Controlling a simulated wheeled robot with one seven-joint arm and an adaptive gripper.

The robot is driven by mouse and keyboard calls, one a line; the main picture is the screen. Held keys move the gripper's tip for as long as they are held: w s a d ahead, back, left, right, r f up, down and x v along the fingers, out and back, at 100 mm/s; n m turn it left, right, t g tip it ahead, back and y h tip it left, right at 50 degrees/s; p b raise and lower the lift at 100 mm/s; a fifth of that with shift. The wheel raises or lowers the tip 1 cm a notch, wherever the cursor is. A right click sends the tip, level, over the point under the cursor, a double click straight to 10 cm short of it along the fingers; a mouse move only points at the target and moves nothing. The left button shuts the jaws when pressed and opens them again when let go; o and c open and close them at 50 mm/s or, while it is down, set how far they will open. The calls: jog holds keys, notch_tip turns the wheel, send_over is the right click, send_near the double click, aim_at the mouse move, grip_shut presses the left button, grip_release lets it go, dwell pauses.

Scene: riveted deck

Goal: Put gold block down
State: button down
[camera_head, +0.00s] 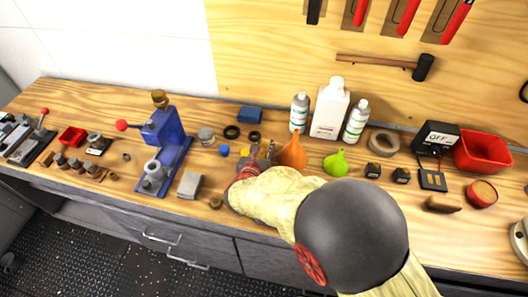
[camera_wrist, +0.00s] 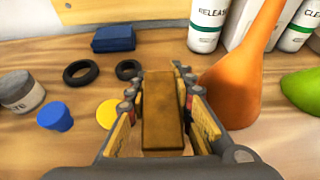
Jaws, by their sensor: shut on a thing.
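My gripper (camera_wrist: 162,110) is shut on a long gold block (camera_wrist: 162,112), which lies between its two fingers in the wrist view. Whether the block touches the bench cannot be told. In the head view my gripper (camera_head: 256,158) is over the wooden bench (camera_head: 320,215), just left of an orange funnel-like thing (camera_head: 293,152). The block is mostly hidden there by my arm and fingers. The orange thing (camera_wrist: 240,75) stands close to the right finger in the wrist view.
A yellow disc (camera_wrist: 109,114), a blue stopper (camera_wrist: 55,116), two black rings (camera_wrist: 81,73) and a blue block (camera_wrist: 114,39) lie left of and behind my gripper. White bottles (camera_head: 329,108) stand at the back right, near a green bulb (camera_head: 336,164). A grey block (camera_head: 190,185) lies to the left.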

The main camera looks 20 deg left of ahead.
jog(key=shift+f, duration=0.7)
jog(key=shift+r, duration=0.1)
jog(key=c, duration=2)
grip_release()
jog(key=shift+f, duration=0.3)
jog(key=shift+c, duration=0.2)
jog(key=o, duration=0.5)
jog(key=shift+r, duration=0.1)
jog(key=shift+r, duration=0.1)
